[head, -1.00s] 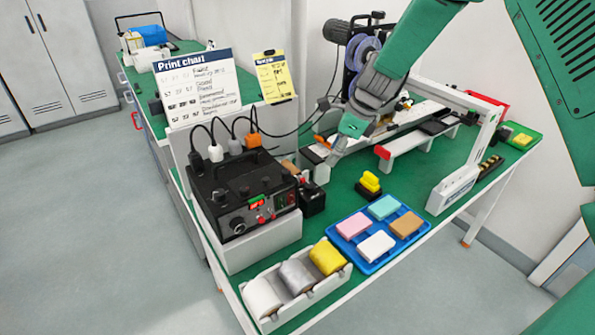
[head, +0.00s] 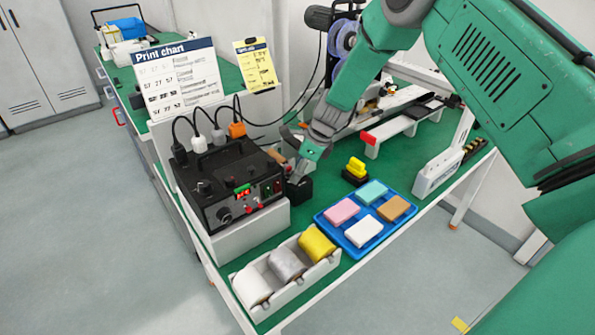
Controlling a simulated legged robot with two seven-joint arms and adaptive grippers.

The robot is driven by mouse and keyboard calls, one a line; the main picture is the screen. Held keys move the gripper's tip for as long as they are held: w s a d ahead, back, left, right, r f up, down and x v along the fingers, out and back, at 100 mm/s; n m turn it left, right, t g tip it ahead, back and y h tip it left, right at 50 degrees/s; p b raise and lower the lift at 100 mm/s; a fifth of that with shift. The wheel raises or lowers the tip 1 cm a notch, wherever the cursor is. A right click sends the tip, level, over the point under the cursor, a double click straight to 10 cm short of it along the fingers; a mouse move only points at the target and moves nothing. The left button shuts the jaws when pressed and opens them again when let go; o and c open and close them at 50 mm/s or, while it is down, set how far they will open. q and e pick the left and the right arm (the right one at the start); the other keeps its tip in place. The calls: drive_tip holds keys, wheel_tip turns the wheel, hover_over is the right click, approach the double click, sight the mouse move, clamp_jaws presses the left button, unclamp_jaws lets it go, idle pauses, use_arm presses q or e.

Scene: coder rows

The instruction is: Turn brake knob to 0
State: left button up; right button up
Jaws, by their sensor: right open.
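A black control box (head: 258,205) stands on a white plinth at the left of the green bench. Its front has a round knob (head: 224,214), a lit display (head: 243,194) and small red controls. More small knobs sit on its top. The labels are too small to read, so I cannot tell which knob is the brake knob. My right gripper (head: 298,175) is open and points down just right of the box, near a small black block (head: 299,190). I cannot tell whether it touches anything. My left gripper is out of view.
A blue tray (head: 350,246) with coloured pads and a white rack (head: 301,288) of rolls lie in front. A yellow-topped stamp (head: 356,170) stands behind the tray. My right arm covers much of the right side.

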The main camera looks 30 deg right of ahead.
drive_tip(key=shift+w+f, duration=0.1)
drive_tip(key=shift+f, duration=0.1)
drive_tip(key=shift+c, duration=0.4)
clamp_jaws()
